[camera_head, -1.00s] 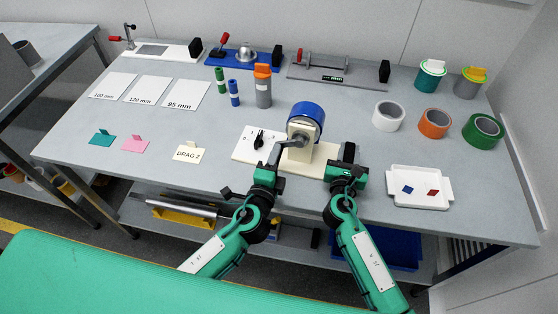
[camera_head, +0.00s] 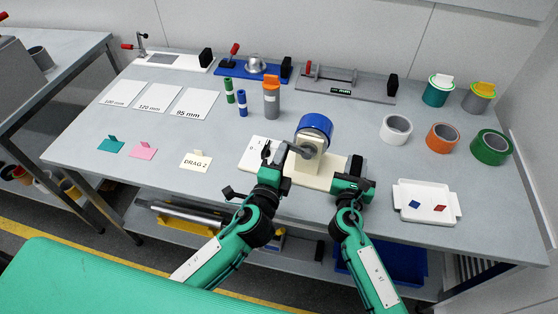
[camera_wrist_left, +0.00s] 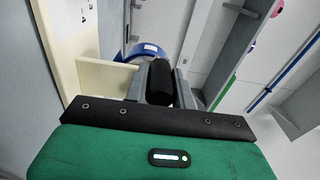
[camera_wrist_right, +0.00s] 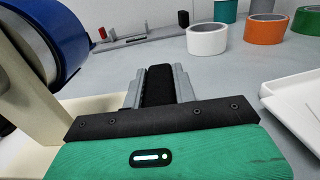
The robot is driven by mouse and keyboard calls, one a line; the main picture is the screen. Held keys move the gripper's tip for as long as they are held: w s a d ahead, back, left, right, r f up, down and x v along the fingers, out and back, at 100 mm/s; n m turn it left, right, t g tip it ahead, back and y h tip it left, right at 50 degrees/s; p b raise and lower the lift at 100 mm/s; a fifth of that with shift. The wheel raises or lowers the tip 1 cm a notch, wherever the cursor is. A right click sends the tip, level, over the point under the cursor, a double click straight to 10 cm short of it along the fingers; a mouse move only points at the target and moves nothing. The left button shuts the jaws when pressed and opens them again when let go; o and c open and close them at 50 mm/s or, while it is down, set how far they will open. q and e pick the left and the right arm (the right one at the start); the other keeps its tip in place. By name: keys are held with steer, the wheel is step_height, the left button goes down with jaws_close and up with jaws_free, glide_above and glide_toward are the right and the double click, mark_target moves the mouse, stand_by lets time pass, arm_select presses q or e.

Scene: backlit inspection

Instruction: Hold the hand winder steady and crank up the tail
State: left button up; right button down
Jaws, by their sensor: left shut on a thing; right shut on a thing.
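The hand winder has a cream base (camera_head: 299,177), a cream upright post and a blue drum (camera_head: 317,124) on top. The drum also shows in the left wrist view (camera_wrist_left: 146,49) and the right wrist view (camera_wrist_right: 40,36). My left gripper (camera_head: 267,163) is shut on the black crank knob (camera_wrist_left: 160,82). My right gripper (camera_head: 354,172) is shut on a black upright grip (camera_wrist_right: 158,86) at the base's right end. I cannot make out a tail on the drum.
A white tray (camera_head: 400,214) with blue and red pieces lies right of my right gripper. White (camera_head: 396,130), orange (camera_head: 442,137) and green (camera_head: 491,147) rolls stand behind it. Left are a DRAG 2 card (camera_head: 196,162) and several size cards. Fixtures line the back edge.

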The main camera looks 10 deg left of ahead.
arm_select(q)
steer(key=shift+d+r, duration=0.4)
steer(key=shift+r, duration=0.25)
steer(key=shift+d, duration=0.1)
steer(key=shift+s+d+r, duration=0.15)
steer(key=shift+d+r, duration=0.85)
steer(key=shift+d, duration=0.1)
steer(key=shift+s+d+r, duration=0.1)
steer(key=shift+d+r, duration=0.05)
steer(key=shift+d, duration=0.5)
steer(key=shift+d+r, duration=0.1)
steer(key=shift+d, duration=0.55)
steer(key=o, duration=0.9)
